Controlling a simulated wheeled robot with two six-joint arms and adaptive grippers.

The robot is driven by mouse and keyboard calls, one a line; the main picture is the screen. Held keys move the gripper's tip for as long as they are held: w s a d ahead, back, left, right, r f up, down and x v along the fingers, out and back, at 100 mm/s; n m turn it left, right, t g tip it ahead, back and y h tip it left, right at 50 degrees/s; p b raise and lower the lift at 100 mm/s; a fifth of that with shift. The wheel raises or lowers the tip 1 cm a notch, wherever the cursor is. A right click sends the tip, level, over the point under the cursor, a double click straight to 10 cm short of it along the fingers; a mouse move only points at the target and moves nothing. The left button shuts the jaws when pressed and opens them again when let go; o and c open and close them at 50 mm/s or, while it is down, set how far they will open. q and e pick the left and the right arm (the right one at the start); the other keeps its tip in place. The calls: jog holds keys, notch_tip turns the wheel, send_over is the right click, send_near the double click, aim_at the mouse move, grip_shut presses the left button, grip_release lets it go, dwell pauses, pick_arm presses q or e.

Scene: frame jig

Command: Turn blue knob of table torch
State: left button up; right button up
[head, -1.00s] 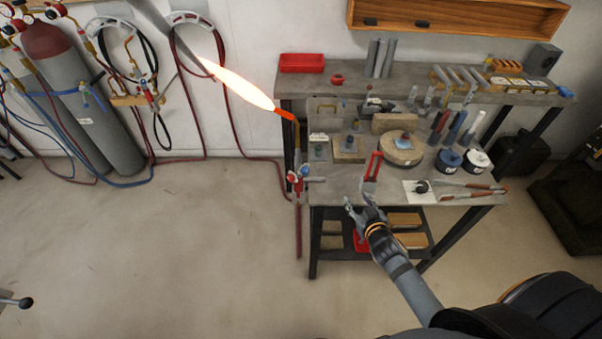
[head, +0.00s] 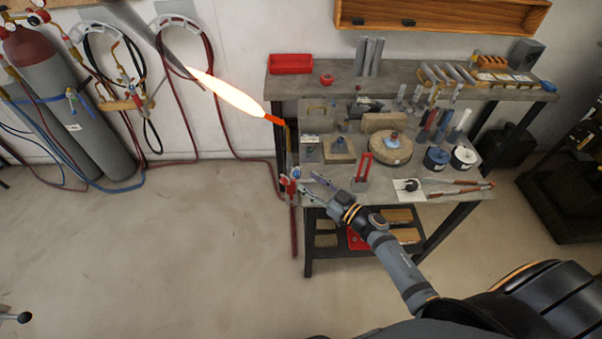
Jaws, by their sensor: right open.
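The table torch stands at the left edge of the workbench, with a long bright flame (head: 230,95) pointing up and left from its orange-hot tip. Its valve body carries a blue knob (head: 296,172) and a red knob (head: 284,180), both small in the head view. My right gripper (head: 308,182) is open, its fingers pointing left at the valve, just right of the knobs. I cannot tell whether a finger touches the blue knob. My left gripper is not in view.
The workbench (head: 330,190) holds a red stand (head: 364,168), a round block (head: 385,150), pots and tongs right of the torch. A red hose (head: 294,232) hangs below the valve. Gas cylinders (head: 95,130) stand at left. The floor between is clear.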

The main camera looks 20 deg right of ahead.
aim_at(298, 175)
jog(key=x, duration=0.4)
jog(key=shift+w+a, duration=0.15)
jog(key=shift+w, duration=0.15)
grip_shut()
jog(key=shift+n, duration=0.3)
jog(key=n+p, duration=0.1)
jog(key=n, duration=0.4)
jog(key=shift+n, duration=0.3)
jog(key=n, duration=0.5)
jog(key=shift+s+a+f+n+b, duration=0.1)
jog(key=shift+n+b, duration=0.3)
